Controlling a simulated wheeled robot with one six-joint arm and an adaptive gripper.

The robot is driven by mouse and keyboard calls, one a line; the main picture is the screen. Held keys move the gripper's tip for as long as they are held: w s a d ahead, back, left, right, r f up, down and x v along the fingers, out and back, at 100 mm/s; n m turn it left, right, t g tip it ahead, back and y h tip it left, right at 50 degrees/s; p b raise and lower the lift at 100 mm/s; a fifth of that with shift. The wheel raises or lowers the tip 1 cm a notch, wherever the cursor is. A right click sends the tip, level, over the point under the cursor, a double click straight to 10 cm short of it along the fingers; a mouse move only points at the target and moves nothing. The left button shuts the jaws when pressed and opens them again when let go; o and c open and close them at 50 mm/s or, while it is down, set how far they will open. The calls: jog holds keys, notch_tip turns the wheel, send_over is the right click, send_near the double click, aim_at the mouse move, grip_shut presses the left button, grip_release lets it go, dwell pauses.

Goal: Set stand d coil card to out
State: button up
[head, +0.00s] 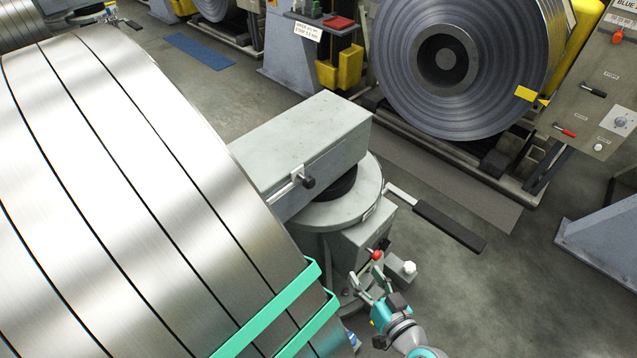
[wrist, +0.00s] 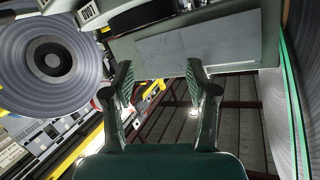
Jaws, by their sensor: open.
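My gripper (head: 367,283) is at the lower middle of the head view, by the grey pedestal stand (head: 335,215). Its jaws are apart and empty; both fingers also show in the wrist view (wrist: 160,80). In the head view, a red knob (head: 376,255) and a white knob (head: 409,267) on the stand's lower box are close to the fingers. I cannot tell whether they touch. In the wrist view a small white card (wrist: 88,14) with dark lettering shows upper left, beyond the left finger. I cannot read it surely, nor tell which stand is d.
A large strip coil with teal bands (head: 130,170) fills the left. A black-gripped lever (head: 450,226) juts right from the stand. Another coil (head: 440,65) stands behind, beside a control panel (head: 600,90). Floor (head: 470,310) at the lower right is clear.

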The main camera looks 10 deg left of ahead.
jog(key=w+a+r+n+y, duration=0.2)
jog(key=w+a+r+y, duration=0.1)
jog(key=w+r, duration=0.25)
jog(key=n+g+y, duration=0.2)
jog(key=n+y, duration=0.1)
jog(key=y, duration=0.1)
send_near(313, 186)
jog(key=shift+n, duration=0.3)
jog(key=x, duration=1)
jog(key=shift+w+a+r, duration=0.1)
jog(key=shift+w+a, duration=0.1)
jog(key=shift+a, duration=0.15)
jog(key=shift+c, duration=0.3)
grip_shut()
